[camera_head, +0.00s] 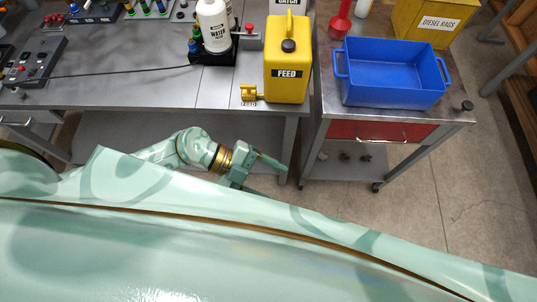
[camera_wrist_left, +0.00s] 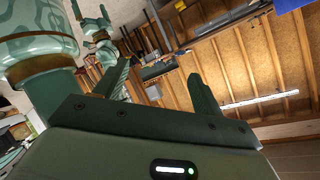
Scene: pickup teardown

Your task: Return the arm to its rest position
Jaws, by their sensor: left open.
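My left gripper (camera_head: 268,176) shows in the head view beyond the edge of my own green body, low in front of the bench and to the left of the cart. Its arm comes in from the left, and part of it is hidden behind my body. In the left wrist view the two fingers of my left gripper (camera_wrist_left: 160,85) stand well apart with nothing between them. Past them I see wooden roof beams and a lit lamp.
The grey workbench (camera_head: 130,92) holds a yellow FEED can (camera_head: 287,88) and a white bottle (camera_head: 214,25). Bare floor (camera_head: 470,190) lies right of the cart.

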